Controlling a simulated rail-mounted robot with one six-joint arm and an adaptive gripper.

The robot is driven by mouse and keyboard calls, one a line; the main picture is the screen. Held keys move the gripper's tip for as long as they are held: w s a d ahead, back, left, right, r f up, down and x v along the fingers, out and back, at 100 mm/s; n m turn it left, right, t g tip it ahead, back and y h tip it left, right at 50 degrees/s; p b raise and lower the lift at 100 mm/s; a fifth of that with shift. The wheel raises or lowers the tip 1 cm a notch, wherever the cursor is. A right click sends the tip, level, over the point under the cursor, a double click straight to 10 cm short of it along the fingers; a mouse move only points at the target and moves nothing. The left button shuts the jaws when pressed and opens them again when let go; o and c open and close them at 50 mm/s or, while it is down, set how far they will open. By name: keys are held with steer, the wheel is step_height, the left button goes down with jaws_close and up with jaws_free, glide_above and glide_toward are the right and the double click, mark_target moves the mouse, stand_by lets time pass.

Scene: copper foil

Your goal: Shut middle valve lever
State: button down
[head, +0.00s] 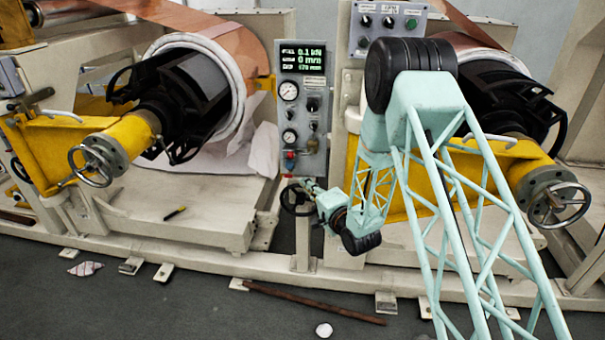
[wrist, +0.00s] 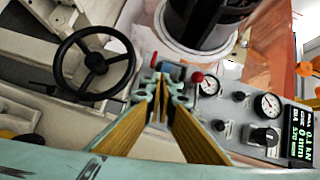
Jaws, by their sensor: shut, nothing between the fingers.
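The grey control panel (head: 316,165) stands between the two machines and carries gauges, knobs and small fittings. A red knob (head: 290,154) and a blue fitting sit at its lower left; the red knob (wrist: 197,77) and blue fitting (wrist: 172,71) also show in the wrist view. I cannot clearly make out which part is the middle valve lever. My gripper (head: 307,184) is just below the panel; in the wrist view its fingers (wrist: 163,84) are together and empty. Their tips appear close to the blue fitting, partly covering it; contact cannot be told.
A black handwheel (head: 295,199) is close beside my gripper, at left in the wrist view (wrist: 95,62). Yellow arms with steel handwheels (head: 92,162) jut out on both sides. A rusty bar (head: 315,303) lies on the floor.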

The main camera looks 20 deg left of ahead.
steer(key=shift+s+d+f+p, duration=0.2)
steer(key=shift+s+d+f, duration=0.3)
steer(key=shift+s+d, duration=0.3)
steer(key=shift+s+d+f+p, duration=0.15)
steer(key=shift+s+d+f, duration=0.35)
steer(key=shift+s, duration=0.35)
